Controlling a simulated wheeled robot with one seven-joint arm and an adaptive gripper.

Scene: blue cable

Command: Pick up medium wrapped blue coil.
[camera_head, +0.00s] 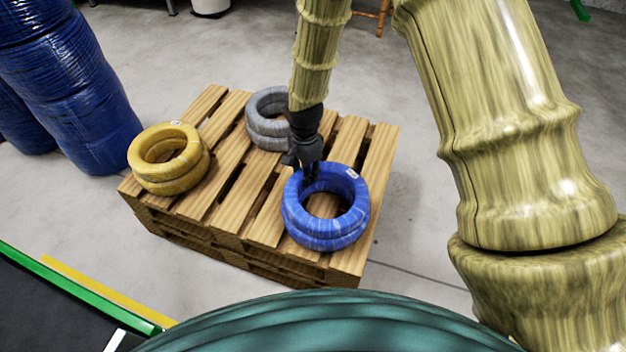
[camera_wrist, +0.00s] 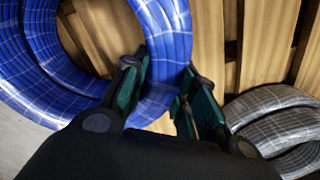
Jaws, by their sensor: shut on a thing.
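The wrapped blue coil (camera_head: 326,232) lies at the front right of the wooden pallet in the head view, with a small white label on its top. My gripper (camera_head: 311,174) reaches down from above onto the coil's far left rim. In the wrist view, the blue coil (camera_wrist: 178,30) passes between the two fingers of my gripper (camera_wrist: 160,97). The fingers are shut on the coil's ring, one on each side. From these frames I cannot tell whether the coil is lifted off the slats.
The pallet (camera_head: 232,150) also bears a yellow coil (camera_head: 165,165) at left and a grey coil (camera_head: 262,130) behind my gripper; the grey coil (camera_wrist: 275,120) is close by in the wrist view. Tall blue wrapped stacks (camera_head: 70,85) stand at the left. Floor right of the pallet is clear.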

